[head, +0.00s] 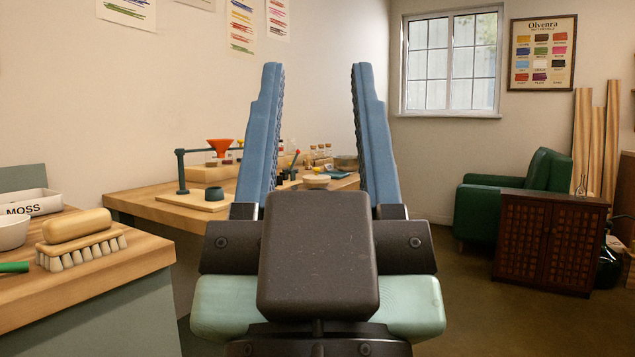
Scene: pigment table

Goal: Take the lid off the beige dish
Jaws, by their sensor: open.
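My gripper (316,72) is open and empty, large in the foreground of the head view, with its two blue fingers pointing up. A small round beige dish (317,182) shows between the fingers on the far wooden table, well beyond them. Its top looks like a tan lid, but it is too small to tell the lid's edge or any knob. My gripper body hides what lies below and in front of it.
A nearer bench at left holds a brush (80,250). A green armchair (520,190) and a cabinet (550,240) stand right; floor between is clear.

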